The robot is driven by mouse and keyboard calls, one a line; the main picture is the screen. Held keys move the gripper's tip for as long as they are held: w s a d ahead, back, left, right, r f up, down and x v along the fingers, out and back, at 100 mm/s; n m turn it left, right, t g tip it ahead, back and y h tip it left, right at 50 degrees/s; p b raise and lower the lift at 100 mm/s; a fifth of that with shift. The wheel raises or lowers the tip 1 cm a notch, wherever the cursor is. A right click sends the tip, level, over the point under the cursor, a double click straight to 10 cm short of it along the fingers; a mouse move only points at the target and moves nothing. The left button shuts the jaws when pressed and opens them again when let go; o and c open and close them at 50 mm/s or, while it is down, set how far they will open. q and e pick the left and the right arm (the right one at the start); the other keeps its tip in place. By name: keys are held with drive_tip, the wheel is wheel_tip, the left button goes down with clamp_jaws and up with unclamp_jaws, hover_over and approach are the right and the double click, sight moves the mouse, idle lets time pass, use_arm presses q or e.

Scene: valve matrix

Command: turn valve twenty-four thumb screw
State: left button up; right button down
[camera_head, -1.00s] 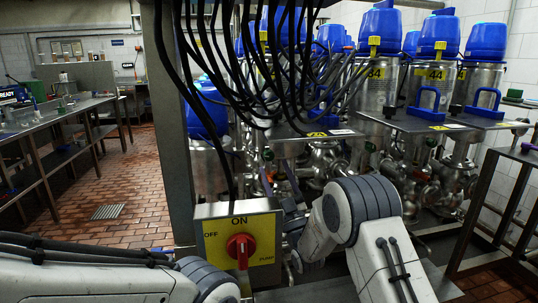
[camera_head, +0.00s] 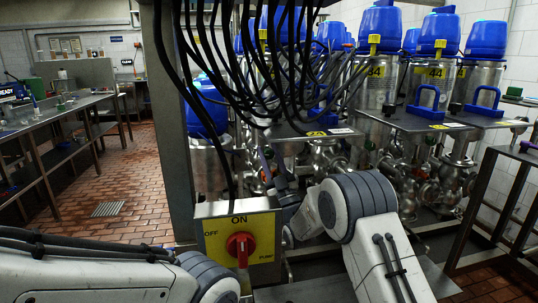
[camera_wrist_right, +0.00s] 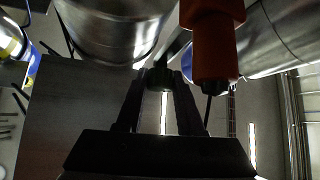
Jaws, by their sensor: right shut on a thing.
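A yellow label (camera_head: 317,134), which seems to read 24, is on the front edge of a steel plate among the valves. In the right wrist view, a small dark greenish knob (camera_wrist_right: 160,77), apparently the thumb screw, lies between the fingertips. My right gripper (camera_wrist_right: 161,84) is shut on it. In the head view, my right gripper is partly hidden by my wrist and cables, below and left of the label. My left arm (camera_head: 100,275) shows at the lower left, but its gripper is out of view.
A yellow switch box (camera_head: 215,237) with a red knob stands in front, between my arms. Black cables (camera_head: 240,75) hang before the valves. In the right wrist view, a red part (camera_wrist_right: 212,45) is close beside the fingers, and a steel cylinder (camera_wrist_right: 110,35) is above them.

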drive_tip(key=shift+d+f+n+g+y+b, duration=0.1)
drive_tip(key=shift+n+g+y+b, duration=0.3)
drive_tip(key=shift+n, duration=0.1)
drive_tip(key=shift+n+g+y+b, duration=0.35)
drive_tip(key=shift+n+g+y, duration=0.3)
drive_tip(key=shift+n, duration=0.45)
drive_tip(key=c, duration=0.5)
unclamp_jaws()
drive_tip(key=b+v, duration=0.1)
drive_tip(key=v, duration=0.9)
drive_tip(key=shift+s+f, duration=0.1)
drive_tip(key=shift+f, duration=0.05)
